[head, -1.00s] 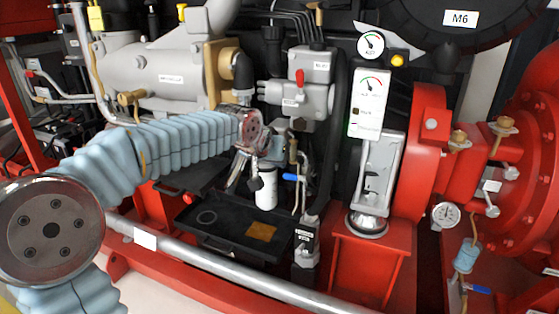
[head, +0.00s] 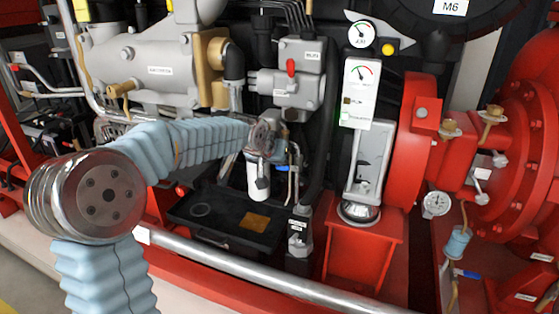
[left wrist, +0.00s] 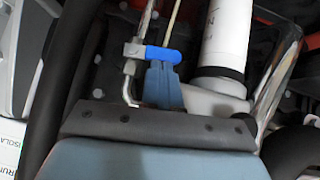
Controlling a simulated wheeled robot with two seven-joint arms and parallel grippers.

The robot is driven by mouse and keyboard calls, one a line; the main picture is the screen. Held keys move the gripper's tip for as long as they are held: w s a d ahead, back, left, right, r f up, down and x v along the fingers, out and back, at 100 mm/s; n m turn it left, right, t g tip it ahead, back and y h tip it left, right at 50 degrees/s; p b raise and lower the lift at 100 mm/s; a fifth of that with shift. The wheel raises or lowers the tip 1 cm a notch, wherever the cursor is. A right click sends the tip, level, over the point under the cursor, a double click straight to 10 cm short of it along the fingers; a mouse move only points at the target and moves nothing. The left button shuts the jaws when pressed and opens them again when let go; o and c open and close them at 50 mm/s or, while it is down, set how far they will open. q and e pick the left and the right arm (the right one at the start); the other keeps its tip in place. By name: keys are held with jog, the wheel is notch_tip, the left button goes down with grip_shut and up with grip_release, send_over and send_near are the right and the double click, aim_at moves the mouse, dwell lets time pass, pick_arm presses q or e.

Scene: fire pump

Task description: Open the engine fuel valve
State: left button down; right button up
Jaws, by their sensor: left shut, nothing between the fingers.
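The engine fuel valve has a small blue lever (head: 284,168) on a thin upright pipe, right of a white cylinder (head: 258,182). In the left wrist view the blue lever (left wrist: 160,54) lies crosswise to its pipe, close in front of my left gripper (left wrist: 163,82). The gripper is shut and empty, its tip just below the lever in the picture. Whether they touch I cannot tell. In the head view my left wrist covers most of the gripper, just above and left of the lever. My right gripper is not in view.
A black tray (head: 212,232) lies below the valve, and a grey pipe rail (head: 250,273) runs across the front. A gauge panel (head: 358,93) and red pump housing (head: 525,150) are right. The white cylinder (left wrist: 228,40) stands close beside the lever.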

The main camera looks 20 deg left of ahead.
pick_arm(q)
jog(key=shift+a, duration=0.15)
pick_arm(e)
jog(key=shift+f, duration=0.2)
pick_arm(q)
jog(key=shift+r+p, duration=0.6)
jog(key=shift+r, duration=0.1)
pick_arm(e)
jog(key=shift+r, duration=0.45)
